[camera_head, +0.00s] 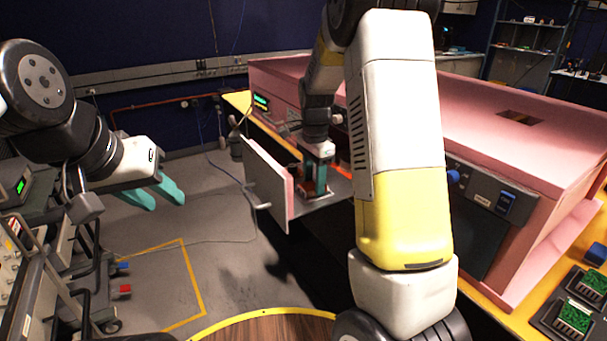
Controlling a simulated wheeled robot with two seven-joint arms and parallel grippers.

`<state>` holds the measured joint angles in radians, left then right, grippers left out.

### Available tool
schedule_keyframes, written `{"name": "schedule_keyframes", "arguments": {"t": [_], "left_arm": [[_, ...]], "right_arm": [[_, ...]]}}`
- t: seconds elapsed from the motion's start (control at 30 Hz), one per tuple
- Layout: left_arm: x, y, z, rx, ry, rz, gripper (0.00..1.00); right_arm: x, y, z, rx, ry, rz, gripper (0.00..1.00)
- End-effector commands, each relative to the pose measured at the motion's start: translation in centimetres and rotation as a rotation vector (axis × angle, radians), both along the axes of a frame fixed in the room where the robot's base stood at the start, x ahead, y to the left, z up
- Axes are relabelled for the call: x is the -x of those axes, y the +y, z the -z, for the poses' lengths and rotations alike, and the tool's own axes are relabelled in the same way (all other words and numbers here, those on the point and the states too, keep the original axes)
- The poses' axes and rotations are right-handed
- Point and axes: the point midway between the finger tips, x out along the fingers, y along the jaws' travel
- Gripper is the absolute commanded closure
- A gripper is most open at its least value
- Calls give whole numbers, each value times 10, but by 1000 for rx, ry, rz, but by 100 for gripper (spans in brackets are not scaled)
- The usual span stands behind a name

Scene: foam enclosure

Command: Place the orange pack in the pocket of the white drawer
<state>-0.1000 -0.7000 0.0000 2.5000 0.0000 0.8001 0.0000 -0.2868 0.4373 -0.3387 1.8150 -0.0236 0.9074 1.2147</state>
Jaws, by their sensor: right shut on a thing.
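The white drawer (266,178) is pulled out from the pink foam enclosure, its front panel and handle facing left. Its inside shows as a grey tray behind the panel, partly hidden by my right arm. My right gripper (317,185) points down inside the drawer, its teal fingers shut on the orange pack (307,187), which looks dark orange and is mostly covered by the fingers. The pocket is under the gripper and I cannot tell whether the pack touches its floor. My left gripper (158,196) is open and empty, well left of the drawer, over the floor.
The pink enclosure (535,100) stands on a yellow-topped bench at the right. Green circuit boards (573,316) lie on the bench at the lower right. Instruments on a cart (25,255) stand at the left. Open floor lies between cart and drawer.

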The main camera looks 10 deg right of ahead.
Motion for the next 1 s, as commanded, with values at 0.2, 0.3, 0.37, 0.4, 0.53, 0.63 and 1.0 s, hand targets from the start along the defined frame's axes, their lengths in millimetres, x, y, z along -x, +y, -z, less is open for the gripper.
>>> {"name": "schedule_keyframes", "arguments": {"t": [0.2,0.3,0.37,0.4,0.53,0.63,1.0], "left_arm": [[0,0,0,0,0,0,64],[0,0,0,0,0,0,64],[0,0,0,0,0,0,64],[0,0,0,0,0,0,64],[0,0,0,0,0,0,64],[0,0,0,0,0,0,64],[0,0,0,0,0,0,64]], "right_arm": [[0,0,3,0,0,0,37],[0,0,3,0,0,0,35],[0,0,3,0,0,0,35],[0,0,3,0,0,0,35],[0,0,2,0,0,0,35],[0,0,-5,-1,-2,0,35],[-1,0,-78,-1,-5,0,35]]}}
